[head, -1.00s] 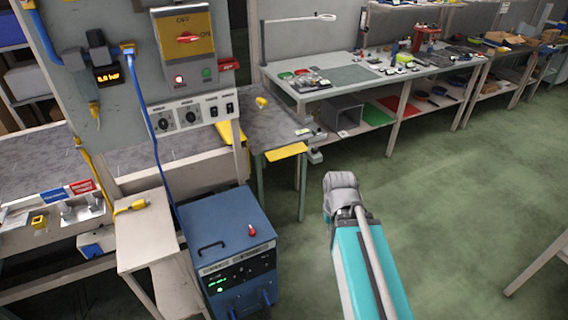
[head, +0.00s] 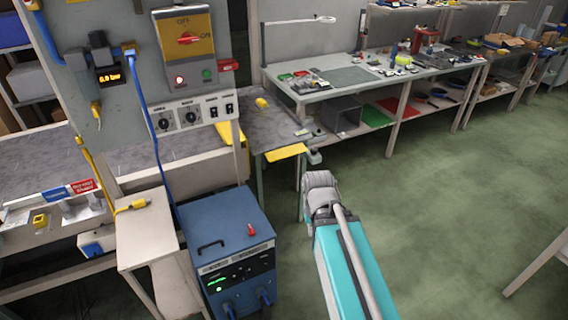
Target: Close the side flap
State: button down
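A yellow plate (head: 287,152) juts out from the end of the grey-topped bench (head: 268,128) in the middle of the head view. It may be the side flap, but no label shows this, and I cannot tell for certain whether it is hinged. It looks roughly level. My arm rises from the bottom with a teal link and a grey joint, and its upper end is below and slightly right of the yellow plate, apart from it in the picture. My gripper does not show.
A blue power unit (head: 226,232) and a small beige stand (head: 148,235) are at the lower left. A panel with a red rotary switch (head: 188,39) stands above them, with blue hoses. A long workbench (head: 345,77) runs along the back.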

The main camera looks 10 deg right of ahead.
aim_at(276, 155)
jog(key=u, duration=0.05)
jog(key=i, duration=1)
